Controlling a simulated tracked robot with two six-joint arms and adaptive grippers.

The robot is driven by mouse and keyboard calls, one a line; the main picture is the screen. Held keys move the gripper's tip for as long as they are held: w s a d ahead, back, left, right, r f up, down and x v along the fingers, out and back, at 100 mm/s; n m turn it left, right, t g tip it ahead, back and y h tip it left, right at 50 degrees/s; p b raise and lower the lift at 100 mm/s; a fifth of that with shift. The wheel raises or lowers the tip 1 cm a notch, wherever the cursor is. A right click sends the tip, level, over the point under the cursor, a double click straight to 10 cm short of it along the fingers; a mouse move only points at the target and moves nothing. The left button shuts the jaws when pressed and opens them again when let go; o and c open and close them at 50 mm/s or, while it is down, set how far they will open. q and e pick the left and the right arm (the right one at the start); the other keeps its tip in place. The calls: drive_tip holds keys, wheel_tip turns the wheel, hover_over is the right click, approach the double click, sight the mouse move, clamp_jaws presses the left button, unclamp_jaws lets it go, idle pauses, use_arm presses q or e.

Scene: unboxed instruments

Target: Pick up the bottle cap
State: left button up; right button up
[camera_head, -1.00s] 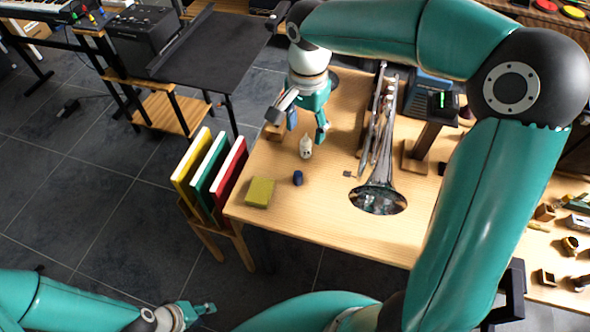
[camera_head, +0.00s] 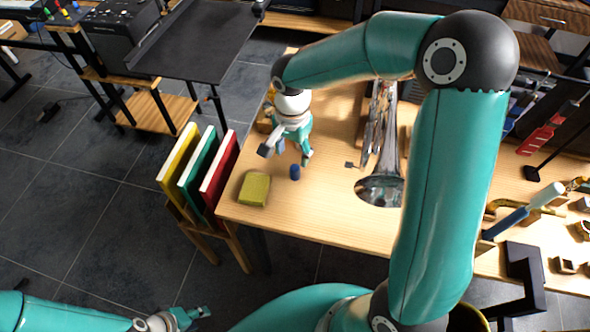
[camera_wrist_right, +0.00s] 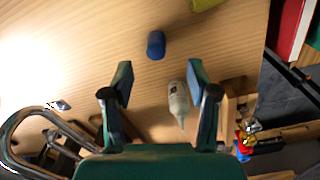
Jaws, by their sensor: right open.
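The bottle cap, a small dark blue cylinder (camera_head: 295,172), stands on the wooden table (camera_head: 320,222). It also shows in the right wrist view (camera_wrist_right: 156,45), just beyond my fingertips. My right gripper (camera_head: 286,155) is open and empty above the table, pointing down close to the cap. In the wrist view its fingers (camera_wrist_right: 160,75) stand wide apart. A small whitish bottle with a pointed tip (camera_wrist_right: 178,98) shows near the finger on the right; in the head view the gripper mostly hides it. My left gripper (camera_head: 188,316) is low at the bottom left, away from the table; its opening is unclear.
A yellow-green sponge (camera_head: 254,188) lies left of the cap. A silver trumpet-like instrument (camera_head: 378,188) lies to the right. Yellow, green and red (camera_head: 218,170) boards stand in a rack by the table's left edge. The tabletop in front of the cap is clear.

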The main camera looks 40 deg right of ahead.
sight(295, 167)
drive_tip(key=shift+s+d+f+p, duration=0.1)
drive_tip(key=shift+f+p, duration=0.1)
drive_tip(key=shift+f, duration=1.5)
drive_tip(key=shift+s+d+f+p, duration=0.1)
drive_tip(key=shift+f+p, duration=0.05)
drive_tip(key=shift+f, duration=1.5)
drive_tip(key=shift+c, duration=0.3)
drive_tip(key=c, duration=0.7)
